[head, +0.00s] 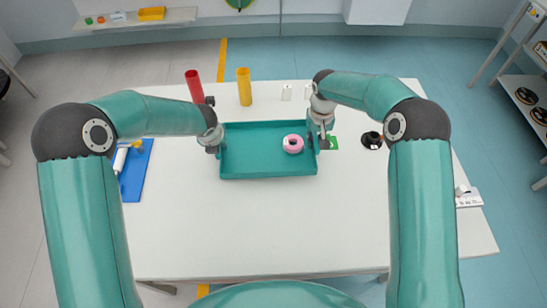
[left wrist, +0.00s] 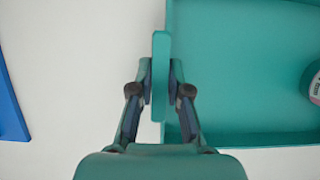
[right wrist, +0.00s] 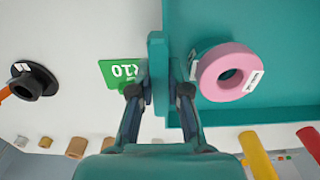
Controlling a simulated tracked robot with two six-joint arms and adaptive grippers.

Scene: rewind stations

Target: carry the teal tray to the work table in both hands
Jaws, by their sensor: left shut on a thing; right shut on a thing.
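The teal tray (head: 255,160) is over the white work table (head: 255,235), level, with a pink roll (head: 293,143) inside it toward its right side. My left gripper (head: 214,146) is shut on the tray's left side; in the left wrist view its fingers (left wrist: 160,88) pinch an upright teal edge. My right gripper (head: 318,137) is shut on the tray's right side; in the right wrist view its fingers (right wrist: 160,88) pinch the opposite edge, beside the pink roll (right wrist: 229,71). I cannot tell whether the tray touches the table or hangs just above it.
A red cylinder (head: 194,86) and a yellow cylinder (head: 244,86) stand behind the tray. A blue mat (head: 138,172) lies at the left. A green card (head: 333,142) and a black spool (head: 371,140) are at the right. The table's front is clear.

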